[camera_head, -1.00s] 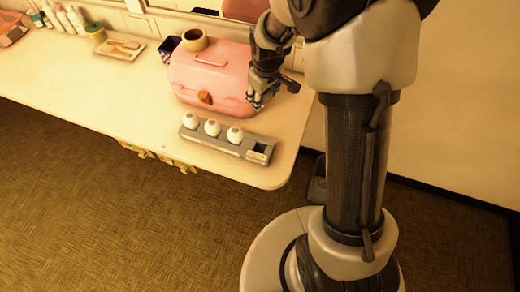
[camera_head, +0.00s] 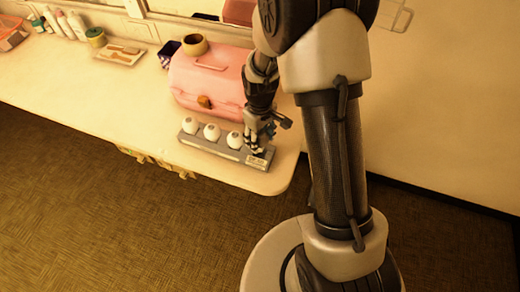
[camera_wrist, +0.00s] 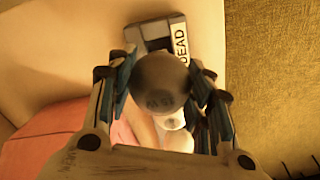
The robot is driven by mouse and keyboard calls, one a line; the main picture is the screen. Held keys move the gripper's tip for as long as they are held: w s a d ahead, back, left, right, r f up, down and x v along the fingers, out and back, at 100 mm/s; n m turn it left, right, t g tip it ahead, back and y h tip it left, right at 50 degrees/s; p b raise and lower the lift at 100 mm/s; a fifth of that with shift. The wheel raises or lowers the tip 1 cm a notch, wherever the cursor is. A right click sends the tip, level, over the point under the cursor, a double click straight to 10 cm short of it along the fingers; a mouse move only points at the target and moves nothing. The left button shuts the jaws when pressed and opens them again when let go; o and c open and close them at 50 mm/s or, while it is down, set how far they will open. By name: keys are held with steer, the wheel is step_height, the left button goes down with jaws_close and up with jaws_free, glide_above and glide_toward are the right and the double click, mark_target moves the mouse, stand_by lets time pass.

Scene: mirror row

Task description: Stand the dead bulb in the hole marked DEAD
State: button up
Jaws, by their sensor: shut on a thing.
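My gripper (camera_head: 256,150) is at the right end of the grey bulb rack (camera_head: 212,148) on the counter. In the wrist view my gripper (camera_wrist: 162,98) is shut on a dark, greyish round bulb (camera_wrist: 160,80), the dead bulb. The DEAD label (camera_wrist: 180,42) shows just beyond it on the end of the rack (camera_wrist: 148,30). Three white bulbs stand in the rack, the nearest (camera_head: 234,140) just left of my gripper.
A tray (camera_head: 122,53) and several bottles (camera_head: 66,26) are far left. The counter's front edge and right end lie close to the rack.

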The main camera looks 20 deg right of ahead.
mark_target(260, 147)
steer(key=shift+f+b, duration=0.7)
steer(key=shift+f, duration=2.15)
steer(key=shift+f, duration=0.1)
steer(key=o, duration=0.9)
step_height(260, 147, up, 12)
steer(key=p, duration=0.3)
steer(key=shift+p, duration=0.3)
steer(key=s+r+m+t, duration=0.1)
steer(key=s+r, duration=0.2)
steer(key=r, duration=0.7)
steer(key=s+r+m+t, duration=0.1)
steer(key=s+r, duration=0.3)
steer(key=s, duration=0.2)
steer(key=s+r+m+t, duration=0.1)
steer(key=s+r+m, duration=0.1)
steer(key=s+r, duration=0.2)
steer(key=s+r+m+t, duration=0.1)
steer(key=s+r, duration=0.4)
steer(key=s, duration=0.3)
steer(key=shift+s+r+t, duration=0.1)
steer(key=shift+s+t, duration=0.15)
steer(key=shift+t, duration=0.05)
